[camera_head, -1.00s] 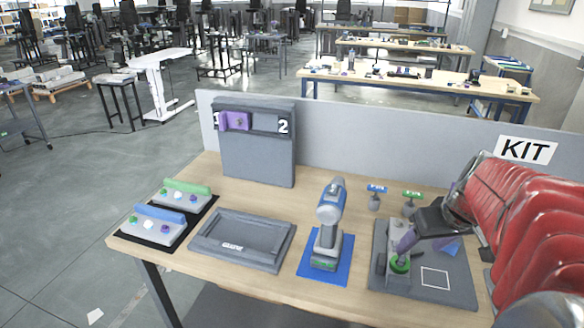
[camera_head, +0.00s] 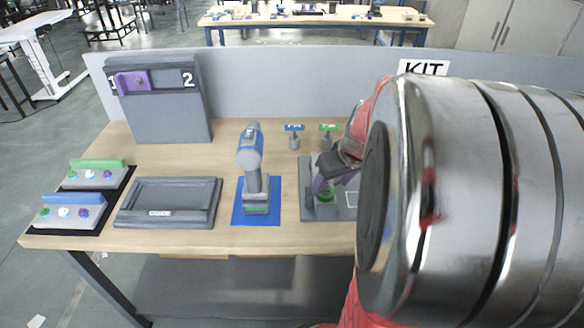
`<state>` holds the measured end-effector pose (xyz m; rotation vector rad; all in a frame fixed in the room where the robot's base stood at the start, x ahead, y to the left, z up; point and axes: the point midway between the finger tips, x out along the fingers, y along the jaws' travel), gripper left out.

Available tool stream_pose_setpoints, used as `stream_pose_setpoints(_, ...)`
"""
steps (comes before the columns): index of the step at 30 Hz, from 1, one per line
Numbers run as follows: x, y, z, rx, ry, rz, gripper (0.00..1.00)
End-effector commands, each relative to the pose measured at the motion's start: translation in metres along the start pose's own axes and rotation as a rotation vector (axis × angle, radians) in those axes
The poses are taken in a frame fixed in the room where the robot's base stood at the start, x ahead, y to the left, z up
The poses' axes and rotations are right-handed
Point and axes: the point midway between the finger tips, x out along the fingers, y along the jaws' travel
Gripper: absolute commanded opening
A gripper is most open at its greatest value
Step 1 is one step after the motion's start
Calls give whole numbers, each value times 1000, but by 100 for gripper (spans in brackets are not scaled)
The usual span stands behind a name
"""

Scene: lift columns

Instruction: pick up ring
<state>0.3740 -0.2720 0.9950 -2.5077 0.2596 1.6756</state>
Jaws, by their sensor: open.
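The green ring (camera_head: 327,195) lies on the grey kit board (camera_head: 311,212), right of the drill. It is small and partly covered by my gripper. My gripper (camera_head: 321,184), with a purple-grey finger, points down at the ring from above. It is open, and I cannot tell whether its fingers touch the ring. My arm hides the right part of the board.
A blue-grey drill (camera_head: 250,160) stands on a blue mat (camera_head: 238,213) left of the board. Two small tagged posts, blue (camera_head: 294,138) and green (camera_head: 328,138), stand behind it. A grey tray (camera_head: 168,203) lies left. A panel with a purple handle (camera_head: 132,83) stands at the back.

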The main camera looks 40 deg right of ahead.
Motion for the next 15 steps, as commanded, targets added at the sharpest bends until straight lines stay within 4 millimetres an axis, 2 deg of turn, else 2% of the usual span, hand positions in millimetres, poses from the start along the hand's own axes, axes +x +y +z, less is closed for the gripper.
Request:
stream_pose_setpoints(9, 37, 0, -1, 1, -2, -2, 59)
stream_pose_setpoints(15, 45, 1, -2, 0, 0, 1, 59)
